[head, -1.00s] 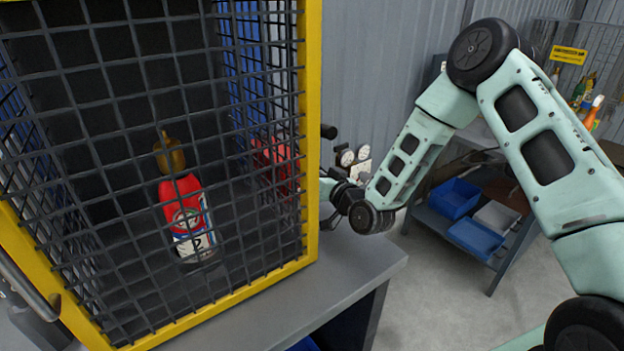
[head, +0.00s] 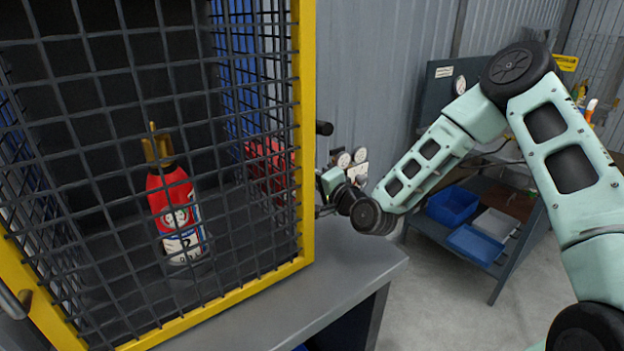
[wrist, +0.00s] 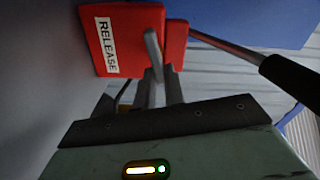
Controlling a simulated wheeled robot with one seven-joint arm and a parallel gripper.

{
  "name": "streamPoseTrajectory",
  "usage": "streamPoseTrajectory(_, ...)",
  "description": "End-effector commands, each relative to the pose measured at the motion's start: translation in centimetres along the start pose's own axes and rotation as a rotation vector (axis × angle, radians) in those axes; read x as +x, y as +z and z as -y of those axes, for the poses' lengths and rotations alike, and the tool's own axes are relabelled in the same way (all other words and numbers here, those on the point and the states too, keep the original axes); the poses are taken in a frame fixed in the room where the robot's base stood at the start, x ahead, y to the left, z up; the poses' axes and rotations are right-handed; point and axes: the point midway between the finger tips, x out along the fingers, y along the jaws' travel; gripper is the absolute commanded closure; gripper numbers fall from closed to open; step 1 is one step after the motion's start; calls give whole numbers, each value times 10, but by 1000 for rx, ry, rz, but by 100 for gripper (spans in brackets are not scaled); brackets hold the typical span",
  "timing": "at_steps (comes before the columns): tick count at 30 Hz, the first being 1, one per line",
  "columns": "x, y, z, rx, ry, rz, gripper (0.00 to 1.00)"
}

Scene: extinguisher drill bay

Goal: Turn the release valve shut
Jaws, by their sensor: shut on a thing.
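The release valve shows in the wrist view as a red body (wrist: 121,38) with a white RELEASE label. A flat grey lever (wrist: 152,48) stands out from it. My gripper (wrist: 160,82) is shut on this lever, with its two fingers close together at the lever's lower end. In the head view my gripper is mostly hidden beside the right side of the cage. A red shape (head: 270,165), likely the valve, shows there through the mesh.
A yellow-framed mesh cage (head: 307,130) holds a red extinguisher (head: 172,200) on a grey bench (head: 340,265). A black-handled rod (wrist: 285,75) lies right of the lever. Gauges (head: 350,160) stand behind my wrist. A shelf with blue bins (head: 453,205) stands at right.

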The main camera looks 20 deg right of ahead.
Motion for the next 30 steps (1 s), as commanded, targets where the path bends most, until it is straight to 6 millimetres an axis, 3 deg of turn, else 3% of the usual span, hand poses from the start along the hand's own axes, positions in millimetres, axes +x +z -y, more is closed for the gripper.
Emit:
streamPoseTrajectory(12, 0, 0, -6, 235, 2, -2, 100)
streamPoseTrajectory(30, -1, 0, -7, 285, 4, -2, 100)
